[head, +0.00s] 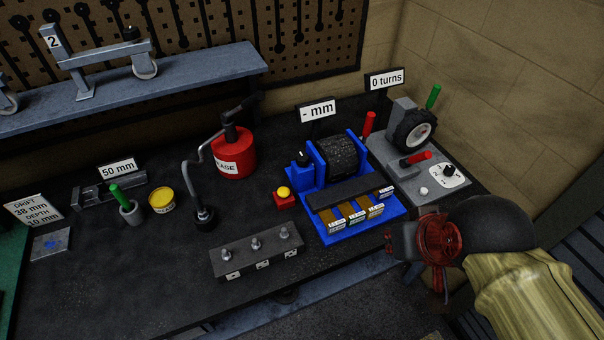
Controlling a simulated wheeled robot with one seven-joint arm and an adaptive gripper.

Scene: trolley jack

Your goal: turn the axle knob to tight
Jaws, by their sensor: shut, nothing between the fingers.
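A small black knob (447,171) sits on a white dial plate on the grey wheel stand (385,150) at the right; its markings are too small to read, and I take it to be the axle knob. A black wheel (413,130) with a pale hub is mounted behind it. Another black knob (300,157) tops the blue roller rig (330,226). My gripper (396,242) is shut and empty, in front of the wheel stand and right of the blue rig. It appears apart from the dial knob, below it in the picture.
Red handles (416,158) and a green handle (433,97) stick out from the wheel stand. A sign (386,79) reads "0 turns". A red grease can (233,152), a yellow button (284,192) and a grey block with studs (256,250) stand left.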

